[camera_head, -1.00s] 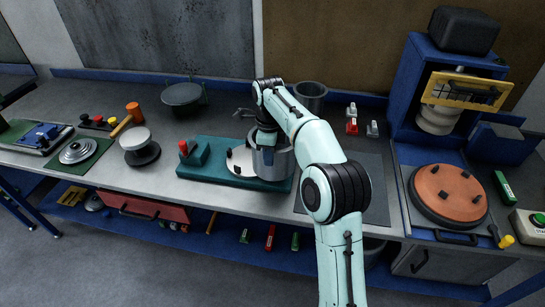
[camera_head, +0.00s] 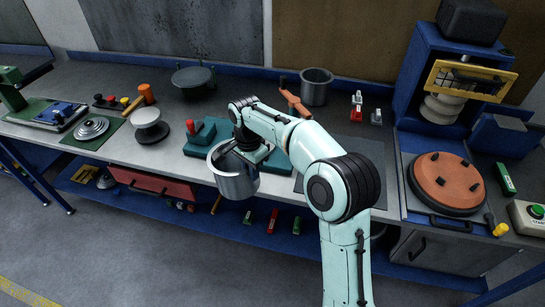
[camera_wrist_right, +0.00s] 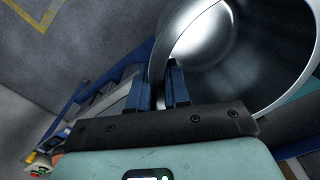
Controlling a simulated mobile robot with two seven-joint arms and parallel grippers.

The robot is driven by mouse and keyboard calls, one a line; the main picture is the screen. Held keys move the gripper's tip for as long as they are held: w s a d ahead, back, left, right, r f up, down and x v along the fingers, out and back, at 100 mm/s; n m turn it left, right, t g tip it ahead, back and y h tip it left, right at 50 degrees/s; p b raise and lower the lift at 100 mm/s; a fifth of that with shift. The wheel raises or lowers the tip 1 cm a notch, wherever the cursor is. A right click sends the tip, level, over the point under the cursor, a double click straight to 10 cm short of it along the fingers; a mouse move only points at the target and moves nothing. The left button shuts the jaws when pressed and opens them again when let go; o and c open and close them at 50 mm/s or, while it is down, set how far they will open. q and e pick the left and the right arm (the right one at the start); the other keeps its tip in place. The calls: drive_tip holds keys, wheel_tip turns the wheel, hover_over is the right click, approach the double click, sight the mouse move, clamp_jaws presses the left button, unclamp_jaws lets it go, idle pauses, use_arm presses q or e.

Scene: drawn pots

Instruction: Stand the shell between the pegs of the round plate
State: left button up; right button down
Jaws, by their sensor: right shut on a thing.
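The shell (camera_head: 234,180) is an open grey metal cylinder, seen in the head view over the bench's front edge. Its open mouth faces up and it looks tilted. My right gripper (camera_head: 243,150) is shut on its wall at the rim. In the right wrist view the fingers (camera_wrist_right: 160,82) meet the rim of the shell (camera_wrist_right: 245,50), whose shiny inside shows. The round plate (camera_head: 435,173) is an orange disc with several short dark pegs, on a round base at the right, well apart from the shell. My left gripper is not in view.
The green base (camera_head: 200,149) is partly hidden behind my right arm and the shell. A grey pot (camera_head: 316,88) stands at the back. The blue press (camera_head: 415,85) stands behind the round plate. Small red and grey blocks (camera_head: 356,115) lie between. The dark mat (camera_head: 370,160) looks bare.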

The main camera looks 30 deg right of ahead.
drive_tip(key=a+f+n, duration=0.1)
drive_tip(key=a+n, duration=0.2)
drive_tip(key=a+f+n, duration=0.1)
drive_tip(key=a+n, duration=0.1)
drive_tip(key=n, duration=0.2)
drive_tip(key=a+f+n, duration=0.2)
drive_tip(key=a+n, duration=0.1)
drive_tip(key=shift+w+a+n, duration=0.15)
drive_tip(key=shift+a+n, duration=0.15)
drive_tip(key=shift+n, duration=0.1)
drive_tip(key=shift+a+f+n, duration=0.15)
drive_tip(key=shift+a+n, duration=0.2)
drive_tip(key=shift+n, duration=0.05)
